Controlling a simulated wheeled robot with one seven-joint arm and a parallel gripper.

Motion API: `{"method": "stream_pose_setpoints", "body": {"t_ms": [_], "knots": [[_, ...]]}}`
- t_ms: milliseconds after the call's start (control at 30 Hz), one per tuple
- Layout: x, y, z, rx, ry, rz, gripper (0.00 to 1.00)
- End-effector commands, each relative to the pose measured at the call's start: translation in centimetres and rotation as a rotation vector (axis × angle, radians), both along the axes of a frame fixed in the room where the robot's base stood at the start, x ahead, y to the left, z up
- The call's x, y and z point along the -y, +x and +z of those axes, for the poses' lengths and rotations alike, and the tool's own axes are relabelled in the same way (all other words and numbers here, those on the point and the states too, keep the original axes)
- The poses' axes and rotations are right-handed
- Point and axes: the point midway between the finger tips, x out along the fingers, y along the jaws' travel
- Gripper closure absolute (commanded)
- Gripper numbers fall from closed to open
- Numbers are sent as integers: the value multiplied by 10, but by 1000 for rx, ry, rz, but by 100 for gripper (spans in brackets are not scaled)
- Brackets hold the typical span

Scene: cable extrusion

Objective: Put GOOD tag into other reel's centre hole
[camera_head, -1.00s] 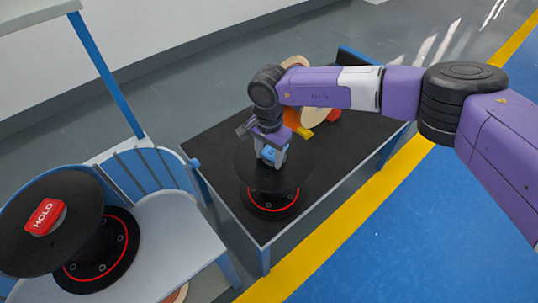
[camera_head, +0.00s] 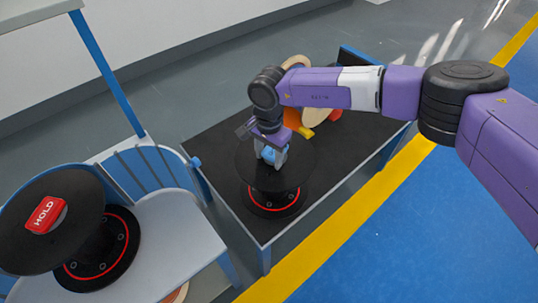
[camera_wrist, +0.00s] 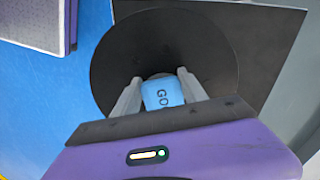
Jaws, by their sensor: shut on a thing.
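The GOOD tag is a light blue block (camera_wrist: 162,93) with dark letters, partly hidden by my gripper; it also shows in the head view (camera_head: 268,155). My gripper (camera_wrist: 160,85) is shut on the tag, with one finger on each side. It holds the tag over the upper flange of a black reel (camera_head: 290,176) standing on the dark table. The reel's centre hole is hidden under the tag and gripper, so I cannot tell whether the tag is in it. Another black reel (camera_head: 75,247) at the left carries a red HOLD tag (camera_head: 46,215) on its top.
The dark table (camera_head: 215,148) has orange, yellow and cream items (camera_head: 297,118) behind my gripper. A light bench with blue slats (camera_head: 155,178) holds the left reel. A blue floor and a yellow stripe (camera_head: 330,235) lie at the right.

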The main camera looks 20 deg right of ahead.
Motion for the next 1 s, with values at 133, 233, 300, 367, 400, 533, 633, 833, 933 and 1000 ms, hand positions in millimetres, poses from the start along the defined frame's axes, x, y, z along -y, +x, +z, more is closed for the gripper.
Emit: {"method": "stream_pose_setpoints", "body": {"t_ms": [133,233,300,367,400,533,633,833,933,1000], "knots": [[0,0,-4,0,0,0,96],[0,0,-7,0,0,0,96],[0,0,-9,0,0,0,96],[0,-1,-10,0,0,0,96],[0,-1,-12,0,0,0,96],[0,-1,-16,-1,-1,0,96],[0,-1,-17,-1,-1,0,42],[1,-1,-18,-1,-2,-1,41],[2,-1,-18,-1,-2,-1,41],[2,-1,-18,-1,-3,-2,41]]}}
